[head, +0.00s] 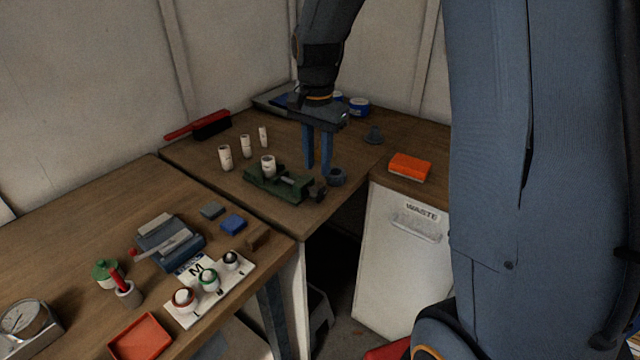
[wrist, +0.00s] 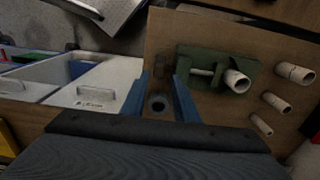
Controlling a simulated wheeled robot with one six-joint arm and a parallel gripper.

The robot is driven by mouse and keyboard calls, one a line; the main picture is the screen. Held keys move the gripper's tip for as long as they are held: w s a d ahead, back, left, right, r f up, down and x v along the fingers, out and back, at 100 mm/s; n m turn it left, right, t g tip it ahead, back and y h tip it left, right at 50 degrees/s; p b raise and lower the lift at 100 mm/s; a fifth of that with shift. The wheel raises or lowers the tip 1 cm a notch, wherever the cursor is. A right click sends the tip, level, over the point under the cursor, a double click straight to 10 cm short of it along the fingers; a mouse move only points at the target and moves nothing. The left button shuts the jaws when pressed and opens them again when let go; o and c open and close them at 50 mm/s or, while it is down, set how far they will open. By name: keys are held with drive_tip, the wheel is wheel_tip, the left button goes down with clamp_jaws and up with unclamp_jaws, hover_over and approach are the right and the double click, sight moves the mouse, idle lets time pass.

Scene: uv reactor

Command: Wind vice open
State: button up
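The green vice (head: 262,184) sits near the front edge of the corner bench, with a white cylinder (head: 268,162) standing at its jaws. A dark handle (head: 318,191) is at the vice's right end. The vice body (wrist: 215,51) and white cylinder (wrist: 236,81) also show in the wrist view. My gripper (head: 318,166) points down above the bench, right of the vice jaws and behind the handle. Its two blue fingers are apart and nothing is visibly held.
Several white cylinders (head: 225,158) stand left of the vice. An orange block (head: 410,167) lies right, above the white waste cabinet (head: 400,250). There is an open gap between the benches.

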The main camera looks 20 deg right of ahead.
sight(318, 185)
wheel_tip(318, 185, down, 8)
drive_tip(key=shift+d+r+p, duration=0.1)
drive_tip(key=shift+r+p, duration=0.1)
drive_tip(key=shift+p, duration=0.65)
clamp_jaws()
